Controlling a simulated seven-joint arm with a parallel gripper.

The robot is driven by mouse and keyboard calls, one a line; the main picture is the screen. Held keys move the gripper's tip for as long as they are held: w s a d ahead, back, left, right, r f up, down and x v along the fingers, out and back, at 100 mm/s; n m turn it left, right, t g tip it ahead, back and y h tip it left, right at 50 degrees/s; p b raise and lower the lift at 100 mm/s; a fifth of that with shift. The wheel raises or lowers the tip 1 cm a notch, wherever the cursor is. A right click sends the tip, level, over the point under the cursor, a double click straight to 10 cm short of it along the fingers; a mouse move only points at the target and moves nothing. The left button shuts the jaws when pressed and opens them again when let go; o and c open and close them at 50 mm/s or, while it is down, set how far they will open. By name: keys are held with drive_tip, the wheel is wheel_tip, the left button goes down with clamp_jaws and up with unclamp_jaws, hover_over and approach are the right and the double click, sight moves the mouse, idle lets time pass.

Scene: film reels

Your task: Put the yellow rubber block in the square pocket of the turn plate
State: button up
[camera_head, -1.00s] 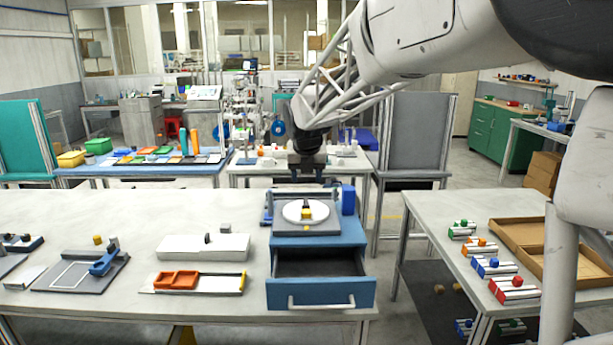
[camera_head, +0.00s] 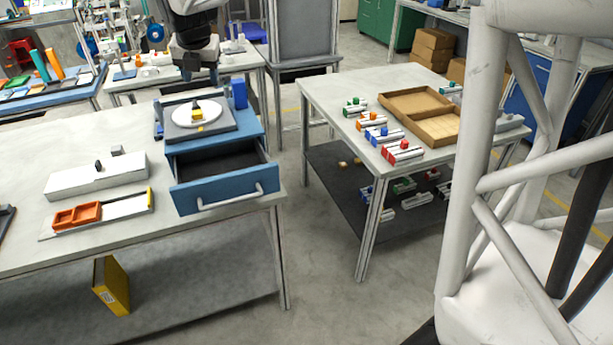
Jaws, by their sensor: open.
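The turn plate is a white disc (camera_head: 184,118) on a dark grey square base, which sits on top of a blue drawer unit. A small yellow block (camera_head: 198,115) shows on the disc beside a dark knob (camera_head: 195,104). I cannot tell whether it sits in a pocket, and no square pocket can be made out. A smaller yellow patch (camera_head: 200,128) shows near the disc's front edge. My gripper (camera_head: 192,74) appears above and beyond the plate in the picture, open and apart from the block.
The blue drawer (camera_head: 225,193) stands pulled open below the plate. A blue upright block (camera_head: 239,93) is right of the base. A white box (camera_head: 95,177) and orange tray (camera_head: 77,215) lie to the left. A separate right-hand table holds coloured parts and a cardboard tray (camera_head: 420,107).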

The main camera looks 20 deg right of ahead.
drive_tip(key=s+d+f+m, duration=0.3)
drive_tip(key=s+m, duration=0.7)
drive_tip(key=s, duration=0.4)
drive_tip(key=s+d+f+m+g, duration=0.1)
drive_tip(key=s+d+f+m, duration=0.2)
drive_tip(key=s+d+m, duration=0.3)
drive_tip(key=s+d+f+m, duration=0.3)
drive_tip(key=s+d+m, duration=0.1)
drive_tip(key=s+m, duration=1.2)
drive_tip(key=s, duration=0.5)
drive_tip(key=shift+s+d+f+g, duration=0.25)
drive_tip(key=shift+s+d+g, duration=0.05)
drive_tip(key=shift+g, duration=0.1)
